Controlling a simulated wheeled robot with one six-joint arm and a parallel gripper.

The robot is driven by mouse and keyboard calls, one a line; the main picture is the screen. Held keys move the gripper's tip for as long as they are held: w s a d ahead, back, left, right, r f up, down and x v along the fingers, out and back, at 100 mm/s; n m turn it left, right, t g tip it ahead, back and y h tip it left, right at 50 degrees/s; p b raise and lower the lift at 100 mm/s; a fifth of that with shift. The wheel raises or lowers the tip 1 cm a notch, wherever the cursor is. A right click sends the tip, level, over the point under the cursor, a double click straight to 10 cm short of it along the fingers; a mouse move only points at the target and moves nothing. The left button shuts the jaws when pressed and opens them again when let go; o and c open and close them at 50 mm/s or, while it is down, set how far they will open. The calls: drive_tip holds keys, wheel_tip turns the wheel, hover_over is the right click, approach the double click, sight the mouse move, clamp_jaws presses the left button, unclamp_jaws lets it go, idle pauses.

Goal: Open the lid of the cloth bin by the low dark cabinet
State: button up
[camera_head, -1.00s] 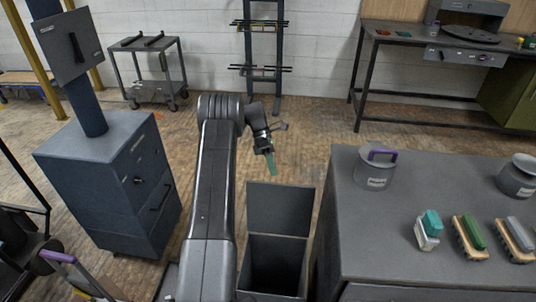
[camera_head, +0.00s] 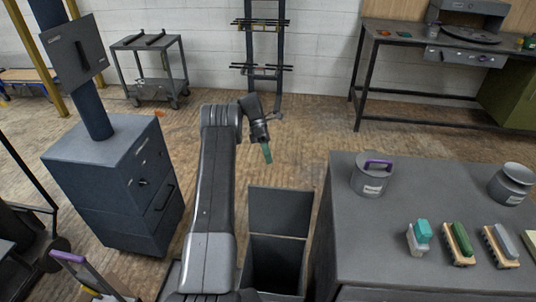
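The cloth bin (camera_head: 277,265) is a dark grey box on the floor against the left side of the low dark cabinet (camera_head: 385,225). Its lid (camera_head: 280,211) stands raised at the back edge, and the dark inside of the bin shows. My arm reaches forward left of the bin. My gripper (camera_head: 266,152) hangs beyond and above the raised lid, apart from it, pointing down. A narrow green piece shows at its tip; I cannot tell whether it is a finger or a held thing. The finger gap is not visible.
On the cabinet stand a pot with a purple handle (camera_head: 373,180), a grey jar (camera_head: 509,185) and several brushes (camera_head: 459,245). A blue-grey cabinet (camera_head: 115,185) stands left. A trolley (camera_head: 152,70) and workbench (camera_head: 435,60) stand behind. The floor between is clear.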

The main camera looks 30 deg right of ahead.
drive_tip(key=c, duration=0.5)
drive_tip(key=shift+d+f+m+t+b, duration=0.2)
drive_tip(key=shift+d+m+t+b, duration=0.15)
drive_tip(key=shift+b, duration=0.25)
clamp_jaws()
drive_tip(key=s+d+m+t+h+b, duration=0.25)
drive_tip(key=s+m+t+b, duration=0.55)
drive_tip(key=m+t+b, duration=0.85)
wheel_tip(320, 180, down, 9)
drive_tip(key=w+d+m+g, duration=0.1)
drive_tip(key=w+m+g, duration=0.2)
drive_tip(key=g, duration=0.2)
drive_tip(key=shift+s+a+r+b, duration=0.15)
drive_tip(key=shift+s+a, duration=0.2)
drive_tip(key=shift+s, duration=0.25)
drive_tip(key=shift+s+a+r+b, duration=0.1)
drive_tip(key=shift+s+a+b, duration=0.1)
drive_tip(key=shift+s+a, duration=0.35)
drive_tip(key=shift+s+a+r+b, duration=0.1)
drive_tip(key=shift+s+a+b, duration=0.1)
drive_tip(key=shift+s, duration=0.5)
